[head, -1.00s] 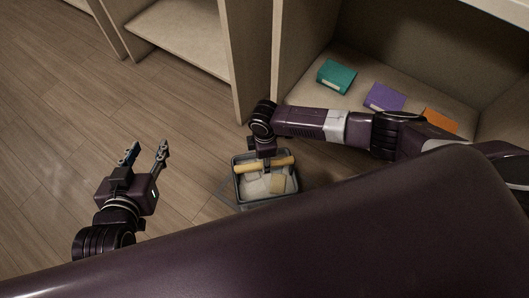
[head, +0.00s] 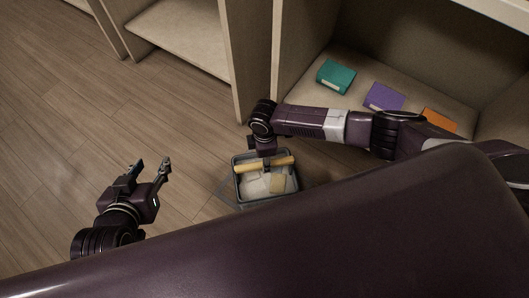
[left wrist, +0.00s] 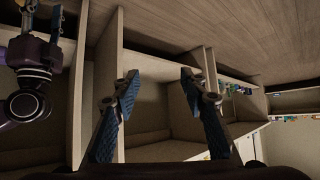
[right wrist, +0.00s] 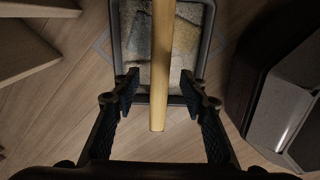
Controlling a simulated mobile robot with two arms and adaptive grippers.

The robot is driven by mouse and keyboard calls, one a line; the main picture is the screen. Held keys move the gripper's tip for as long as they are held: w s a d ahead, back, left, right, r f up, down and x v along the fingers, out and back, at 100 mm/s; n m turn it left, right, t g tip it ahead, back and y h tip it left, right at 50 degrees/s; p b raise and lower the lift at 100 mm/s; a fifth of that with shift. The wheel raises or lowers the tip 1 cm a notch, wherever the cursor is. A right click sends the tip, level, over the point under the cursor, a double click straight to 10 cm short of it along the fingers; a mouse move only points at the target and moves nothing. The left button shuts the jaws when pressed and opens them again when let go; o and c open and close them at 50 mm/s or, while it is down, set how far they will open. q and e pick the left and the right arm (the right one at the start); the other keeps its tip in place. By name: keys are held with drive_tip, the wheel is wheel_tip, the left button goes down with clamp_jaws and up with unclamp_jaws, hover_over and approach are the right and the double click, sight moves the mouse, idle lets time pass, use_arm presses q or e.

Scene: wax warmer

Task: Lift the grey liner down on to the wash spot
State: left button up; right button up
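The grey liner (head: 268,201) is a small rectangular tub with a tan bar handle (head: 283,161) across its top and pale contents inside. It sits low, over the wooden floor. In the right wrist view the liner rim (right wrist: 207,40) lies below the bar. My right gripper (right wrist: 160,90) is open, one finger on each side of the bar with a gap on both sides. My left gripper (head: 152,162) is open and empty, left of the liner. A thin outline (right wrist: 101,46) on the floor shows around the liner; I cannot tell if it is the wash spot.
Wooden shelving (head: 255,60) stands behind the liner. A teal box (head: 336,76), a purple box (head: 384,96) and an orange box (head: 440,119) lie in its right bay. Open floor (head: 60,120) lies to the left.

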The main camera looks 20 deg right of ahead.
drive_tip(key=shift+r+p, duration=0.75)
use_arm(q)
drive_tip(key=s+a+f+g+p, duration=0.1)
drive_tip(key=s+a+f+g, duration=0.1)
drive_tip(key=s, duration=0.4)
drive_tip(key=s+a+f+g+y+p, duration=0.1)
drive_tip(key=s+a+f+g+p, duration=0.1)
drive_tip(key=s+g, duration=0.2)
drive_tip(key=shift+s+f+g+y, duration=0.25)
drive_tip(key=shift+s+g+y, duration=0.05)
drive_tip(key=shift+s, duration=1.3)
use_arm(e)
drive_tip(key=shift+r, duration=1.35)
use_arm(q)
drive_tip(key=shift+a, duration=0.1)
use_arm(e)
wheel_tip(320, 180, up, 12)
